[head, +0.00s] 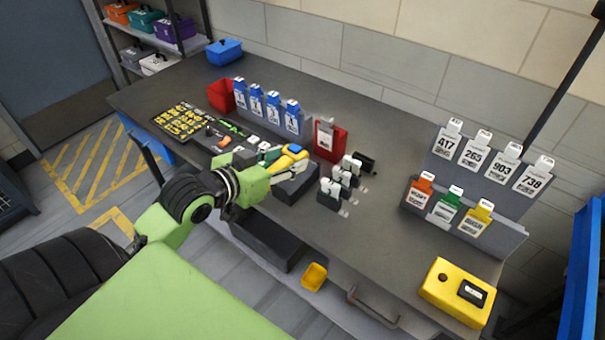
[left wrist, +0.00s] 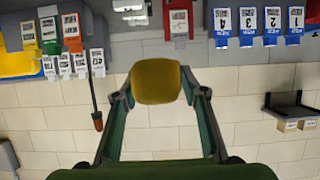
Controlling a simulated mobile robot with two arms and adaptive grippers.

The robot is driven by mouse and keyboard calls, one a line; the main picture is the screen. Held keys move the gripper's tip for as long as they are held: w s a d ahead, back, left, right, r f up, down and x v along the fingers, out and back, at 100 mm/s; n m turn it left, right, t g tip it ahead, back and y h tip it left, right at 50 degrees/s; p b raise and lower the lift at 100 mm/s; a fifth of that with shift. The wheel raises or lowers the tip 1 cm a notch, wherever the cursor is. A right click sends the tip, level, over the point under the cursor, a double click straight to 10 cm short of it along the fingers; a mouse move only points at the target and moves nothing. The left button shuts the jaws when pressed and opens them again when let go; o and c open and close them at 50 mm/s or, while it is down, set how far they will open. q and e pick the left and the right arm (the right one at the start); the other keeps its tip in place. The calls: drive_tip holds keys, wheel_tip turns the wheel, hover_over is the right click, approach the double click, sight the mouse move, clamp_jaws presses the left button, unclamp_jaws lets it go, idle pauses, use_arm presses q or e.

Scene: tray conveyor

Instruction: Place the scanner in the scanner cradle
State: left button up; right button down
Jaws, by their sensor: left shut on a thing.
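The scanner (head: 285,161) is yellow with a blue part on top. My left gripper (head: 272,155) is shut on it, and its yellow end also shows between the two fingertips in the left wrist view (left wrist: 156,82). A dark block that looks like the scanner cradle (head: 297,185) stands on the bench just below the scanner in the head view. The scanner hides part of it, and I cannot tell whether the two touch. My right gripper is not in view.
A red holder (head: 330,142) and small black-and-white stands (head: 336,192) are close on the right. Blue tags (head: 273,108) stand behind, and a tool tray (head: 183,122) lies left. A yellow box (head: 457,292) sits at the right end.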

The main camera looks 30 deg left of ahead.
use_arm(q)
drive_tip(key=w+a+f, duration=0.1)
drive_tip(key=w+f, duration=0.2)
drive_tip(key=w, duration=0.1)
drive_tip(key=w+a+f+p, duration=0.1)
drive_tip(key=w+a+f, duration=0.1)
drive_tip(key=w, duration=0.2)
drive_tip(key=w+a+f+p, duration=0.1)
drive_tip(key=w+f, duration=0.2)
drive_tip(key=w, duration=0.1)
drive_tip(key=shift+a+f, duration=0.3)
drive_tip(key=shift+w+a+f, duration=0.1)
drive_tip(key=shift+w+f, duration=0.2)
drive_tip(key=shift+f, duration=0.1)
wheel_tip(320, 180, down, 3)
drive_tip(key=shift+w+a+f+p, duration=0.1)
drive_tip(key=shift+w+f+p, duration=0.1)
drive_tip(key=shift+p, duration=0.2)
drive_tip(key=shift+s, duration=0.1)
drive_tip(key=shift+f+b, duration=0.45)
drive_tip(key=shift+f, duration=0.25)
drive_tip(key=o, duration=1.3)
